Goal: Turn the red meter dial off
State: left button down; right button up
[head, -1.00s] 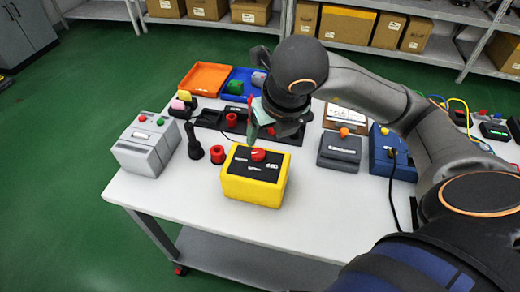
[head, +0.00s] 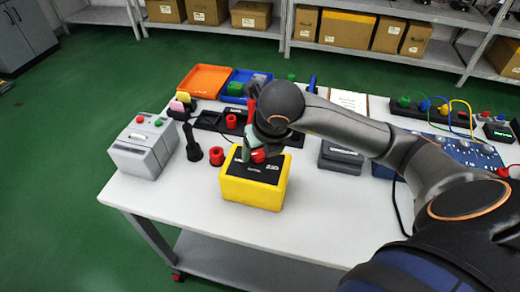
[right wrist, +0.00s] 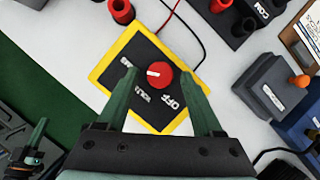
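The yellow meter box (head: 250,193) with a black top stands near the front of the white table; it also shows in the right wrist view (right wrist: 107,67). Its red dial (right wrist: 160,75) has a white mark at its left, towards a small label at the panel's left edge. The word OFF is below the dial. My right gripper (right wrist: 161,78) is open, with one green finger on each side of the dial; I cannot tell whether they touch it. In the head view it (head: 255,150) is over the box. A part resembling my left gripper (right wrist: 38,135) shows at lower left.
A red socket (head: 215,156) and a black post (head: 191,142) stand left of the meter. A grey box (head: 145,150) is at the table's left. A dark grey box (head: 340,157) is right of the meter. Orange (head: 205,80) and blue trays are behind.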

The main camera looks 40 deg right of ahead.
grip_shut()
dwell(0.3)
